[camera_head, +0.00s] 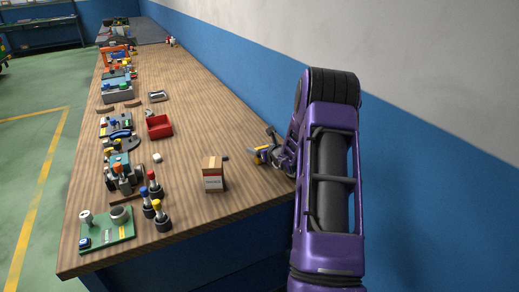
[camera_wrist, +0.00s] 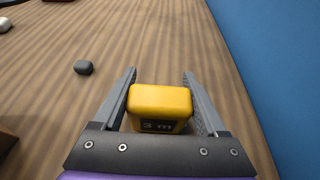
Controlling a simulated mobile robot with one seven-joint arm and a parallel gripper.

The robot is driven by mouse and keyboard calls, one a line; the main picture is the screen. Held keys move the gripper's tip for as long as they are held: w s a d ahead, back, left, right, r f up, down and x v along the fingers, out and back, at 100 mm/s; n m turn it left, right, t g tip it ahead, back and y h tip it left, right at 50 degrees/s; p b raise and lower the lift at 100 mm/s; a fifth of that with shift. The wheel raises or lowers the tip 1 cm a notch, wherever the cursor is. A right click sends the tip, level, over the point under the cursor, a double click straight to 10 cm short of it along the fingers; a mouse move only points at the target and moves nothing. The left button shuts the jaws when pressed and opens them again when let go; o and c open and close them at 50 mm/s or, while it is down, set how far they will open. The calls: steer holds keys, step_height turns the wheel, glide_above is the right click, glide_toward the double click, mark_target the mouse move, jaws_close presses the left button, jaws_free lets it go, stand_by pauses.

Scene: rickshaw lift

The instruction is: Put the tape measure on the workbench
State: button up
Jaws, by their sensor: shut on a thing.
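The tape measure is a yellow block with a dark label reading "3 m"; it shows in the wrist view (camera_wrist: 161,105) between the two grey fingers. In the head view the yellow tape measure (camera_head: 261,152) is small, at the right edge of the workbench (camera_head: 195,100). My gripper (camera_wrist: 161,95) is shut on the tape measure. In the head view my gripper (camera_head: 266,150) is partly hidden by the purple arm. The wood surface lies below the tape measure; I cannot tell whether they touch.
A small dark object (camera_wrist: 83,67) lies nearby on the wood. A red bin (camera_head: 159,127) and several tools stand farther left. The blue wall (camera_head: 235,95) runs close along the right side.

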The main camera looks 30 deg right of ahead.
steer(key=shift+f, duration=0.2)
steer(key=o, duration=1.4)
steer(key=shift+r, duration=0.15)
steer(key=shift+r+p, duration=0.2)
steer(key=shift+p, duration=0.1)
steer(key=v, duration=1.2)
steer(key=shift+f, duration=0.2)
